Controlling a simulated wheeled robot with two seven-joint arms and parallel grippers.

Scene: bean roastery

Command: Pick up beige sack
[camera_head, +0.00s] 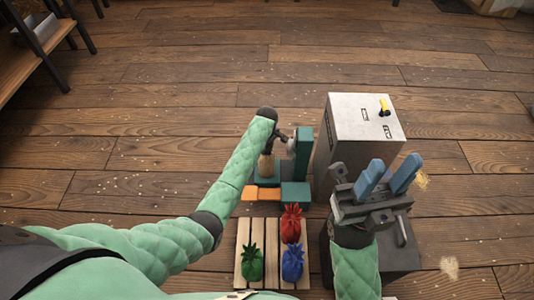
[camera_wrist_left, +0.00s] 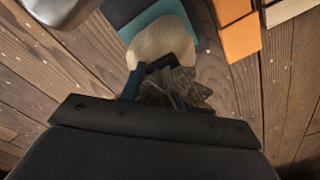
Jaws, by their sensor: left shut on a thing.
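The beige sack (camera_head: 266,166) is below my left gripper (camera_head: 274,141) at the teal stand, partly hidden by the wrist. In the left wrist view, the sack's pale round body (camera_wrist_left: 162,38) and gathered grey-brown neck (camera_wrist_left: 180,88) show. My left gripper (camera_wrist_left: 158,80) is shut on the neck, its blue-dark fingers partly covered by the cloth. Teal surface lies behind the sack; I cannot tell whether the sack still touches it. My right gripper (camera_head: 388,176) is open and empty, its blue fingers apart, in front of the grey cabinet.
A teal stand (camera_head: 303,150) has orange blocks (camera_head: 262,193) in front. A grey cabinet (camera_head: 350,125) stands to its right. A slatted pallet (camera_head: 270,235) holds a red sack (camera_head: 291,222), green sack (camera_head: 252,262) and blue sack (camera_head: 292,263). The floor behind is open; a shelf (camera_head: 30,60) is far left.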

